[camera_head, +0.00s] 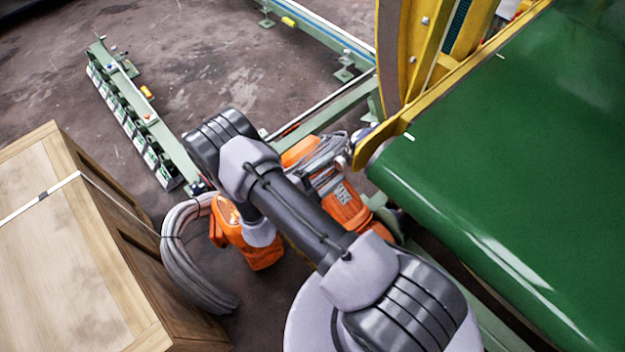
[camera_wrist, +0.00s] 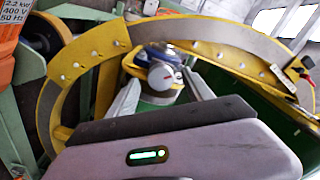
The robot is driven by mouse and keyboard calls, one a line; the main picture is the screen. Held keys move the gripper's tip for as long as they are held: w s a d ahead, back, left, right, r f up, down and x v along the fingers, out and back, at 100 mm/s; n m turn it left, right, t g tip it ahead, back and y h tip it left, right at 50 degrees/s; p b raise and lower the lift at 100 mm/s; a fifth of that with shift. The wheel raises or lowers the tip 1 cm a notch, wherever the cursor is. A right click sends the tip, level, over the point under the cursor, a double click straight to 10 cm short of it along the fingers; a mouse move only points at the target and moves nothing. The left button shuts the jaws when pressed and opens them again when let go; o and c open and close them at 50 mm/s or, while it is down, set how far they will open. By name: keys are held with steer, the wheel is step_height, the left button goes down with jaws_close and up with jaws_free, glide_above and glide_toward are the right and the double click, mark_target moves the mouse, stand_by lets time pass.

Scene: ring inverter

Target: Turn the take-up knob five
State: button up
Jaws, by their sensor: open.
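In the wrist view a round pale knob (camera_wrist: 163,76) with a small red mark sits in front of a blue part, inside the yellow ring frame. I take it to be the take-up knob; no number on it can be read. My gripper (camera_wrist: 160,82) is open, with one pale finger at the left and one at the right of the knob. I cannot tell whether either finger touches it. In the head view my arm reaches up beside the ring, and its links hide much of the area near the gripper.
A yellow ring frame (camera_wrist: 60,95) with bolts curves around the gripper. A green belt (camera_head: 500,170) lies at the right. An orange motor (camera_head: 350,208) and a green rail (camera_head: 325,110) are close to my arm. A wooden crate (camera_head: 70,260) stands at the left.

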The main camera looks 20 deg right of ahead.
steer(key=p+v, duration=0.3)
steer(key=v, duration=1.2)
steer(key=shift+a, duration=0.4)
steer(key=shift+s+r, duration=0.1)
steer(key=shift+s, duration=0.05)
